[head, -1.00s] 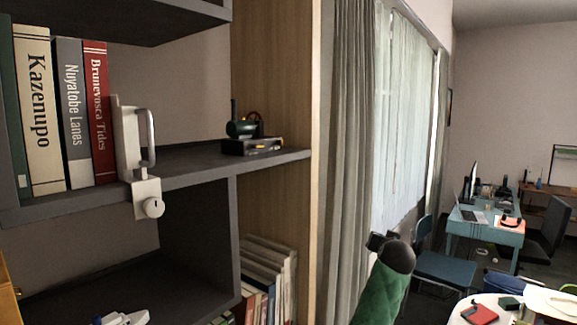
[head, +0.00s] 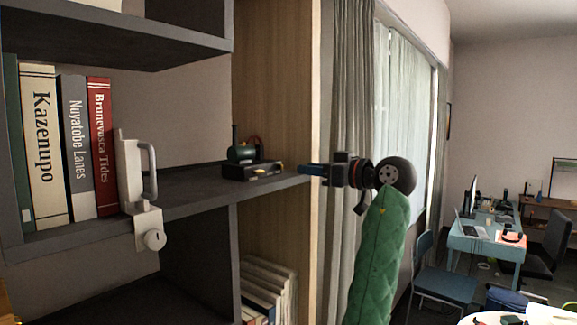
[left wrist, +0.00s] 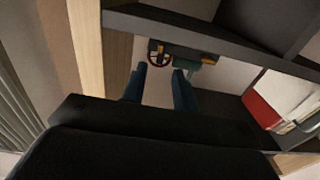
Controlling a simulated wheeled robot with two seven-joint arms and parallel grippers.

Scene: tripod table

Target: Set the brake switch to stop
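A small dark machine (head: 248,172) with a green cylinder (head: 243,153), a red-orange ring and yellow bits sits on the shelf near its right end. I cannot tell which part is the brake switch or how it is set. My left gripper (head: 305,169), with blue fingers, is just right of the machine at the shelf's end, apart from it and pointing left. In the left wrist view the two fingers (left wrist: 160,72) are spread with nothing between them; the machine's red ring (left wrist: 154,57) and green part (left wrist: 187,65) show just past the tips. My right gripper is not in view.
The grey shelf (head: 200,195) holds upright books (head: 45,140) and a white bookend-like piece with a handle (head: 130,172) at left. A wooden side panel (head: 273,90) stands behind the machine. Another shelf board (head: 120,45) hangs above. A curtain (head: 352,80) is to the right.

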